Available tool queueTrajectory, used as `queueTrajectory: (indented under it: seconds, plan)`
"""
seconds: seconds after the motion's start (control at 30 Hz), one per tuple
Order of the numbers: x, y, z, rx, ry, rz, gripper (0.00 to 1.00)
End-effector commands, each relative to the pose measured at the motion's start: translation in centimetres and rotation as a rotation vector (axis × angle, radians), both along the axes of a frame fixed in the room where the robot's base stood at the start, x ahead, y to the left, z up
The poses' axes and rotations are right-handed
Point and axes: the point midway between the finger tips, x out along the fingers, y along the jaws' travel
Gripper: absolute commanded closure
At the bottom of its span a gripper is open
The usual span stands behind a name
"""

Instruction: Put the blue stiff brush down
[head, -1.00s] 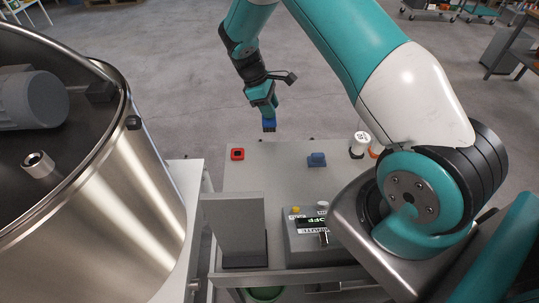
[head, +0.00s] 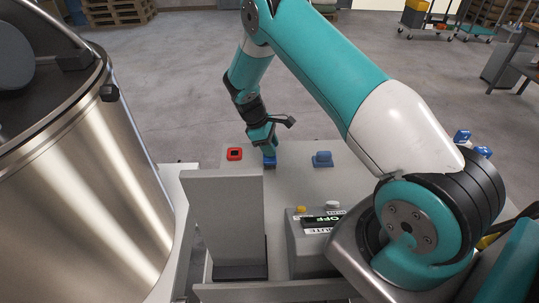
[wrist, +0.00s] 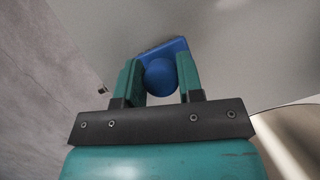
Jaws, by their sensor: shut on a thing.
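The blue stiff brush (wrist: 161,78) is between the two green fingers of my gripper (wrist: 160,85) in the wrist view, with its round blue knob toward the camera and its flat blue block beyond. In the head view my gripper (head: 267,150) points down over the far left part of the grey table top (head: 300,190), shut on the brush (head: 270,162). The brush is at or just above the surface; I cannot tell whether it touches. A second blue object (head: 322,159) of similar look sits on the table to the right.
A red square item (head: 235,154) lies just left of my gripper. A grey upright panel (head: 222,215) and a control box (head: 312,245) reading OFF stand at the near side. A large steel tank (head: 85,190) fills the left. Clear table lies between the blue objects.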

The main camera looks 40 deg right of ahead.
Motion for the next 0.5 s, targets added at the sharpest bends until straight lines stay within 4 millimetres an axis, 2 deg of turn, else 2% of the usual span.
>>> queueTrajectory:
  seconds: [0.03, 0.43, 0.47, 0.5]
  plan:
    - [0.02, -0.06, -1.18, 0.000, -0.001, -0.001, 0.96]
    - [0.04, -0.08, -1.43, -0.001, -0.002, -0.001, 0.96]
    - [0.05, -0.08, -1.31, 0.000, -0.003, -0.001, 0.59]
    - [0.04, -0.07, -1.28, -0.001, -0.002, -0.001, 0.49]
